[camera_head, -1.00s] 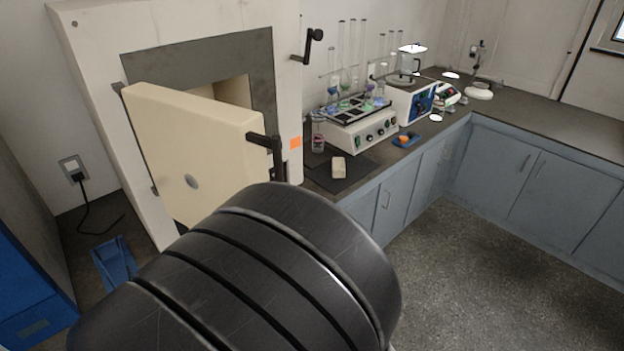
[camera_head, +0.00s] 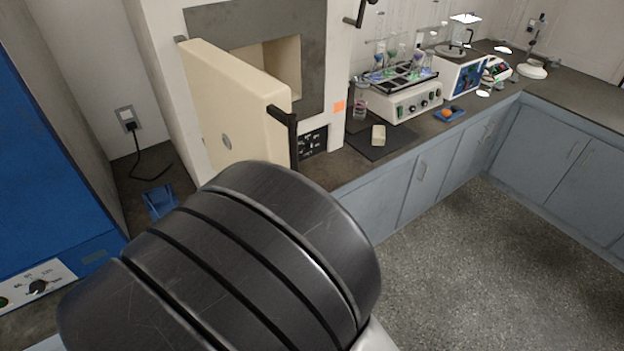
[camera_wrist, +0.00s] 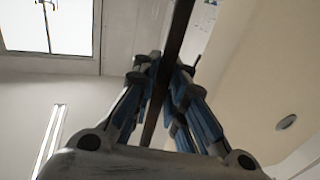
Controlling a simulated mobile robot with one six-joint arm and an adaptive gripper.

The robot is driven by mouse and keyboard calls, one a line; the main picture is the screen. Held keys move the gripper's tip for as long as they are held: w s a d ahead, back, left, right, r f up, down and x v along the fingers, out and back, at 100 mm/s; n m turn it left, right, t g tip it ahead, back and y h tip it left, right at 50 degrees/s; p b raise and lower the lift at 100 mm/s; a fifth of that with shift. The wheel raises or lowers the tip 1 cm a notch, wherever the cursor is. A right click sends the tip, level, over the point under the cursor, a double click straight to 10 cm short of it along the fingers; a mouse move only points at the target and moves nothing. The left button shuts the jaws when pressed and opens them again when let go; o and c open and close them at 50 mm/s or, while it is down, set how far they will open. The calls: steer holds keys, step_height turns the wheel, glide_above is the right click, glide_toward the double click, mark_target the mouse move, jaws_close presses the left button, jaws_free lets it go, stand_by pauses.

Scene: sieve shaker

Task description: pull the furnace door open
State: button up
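The furnace door (camera_head: 225,110) is a thick cream slab, swung partly out from the furnace (camera_head: 335,60). The dark frame (camera_head: 310,85) and part of the opening (camera_head: 285,65) show behind it. A black bar handle (camera_head: 292,140) stands at the door's right edge, its lower end hidden by my arm. In the wrist view, the dark handle bar (camera_wrist: 167,60) runs between the blue-padded fingers of my gripper (camera_wrist: 164,68), which are closed in on both sides of it. The door face (camera_wrist: 270,85) fills the right side there. In the head view my arm hides the gripper.
A blue cabinet (camera_head: 50,150) stands at the left, with a blue tray (camera_head: 160,200) and a power cord (camera_head: 140,160) near it. At the right, a bench carries a shaker (camera_head: 405,100) and other lab equipment above grey-blue cupboards (camera_head: 425,185). The floor (camera_head: 480,270) at the right is clear.

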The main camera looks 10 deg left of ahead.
steer(key=o, duration=0.4)
steer(key=v, duration=0.8)
steer(key=shift+s+a+r, duration=0.1)
stand_by(0.4)
steer(key=x, duration=0.8)
steer(key=d+x, duration=0.1)
steer(key=x, duration=0.3)
steer(key=shift+s+b, duration=0.1)
steer(key=shift+b, duration=0.2)
steer(key=shift+a, duration=0.1)
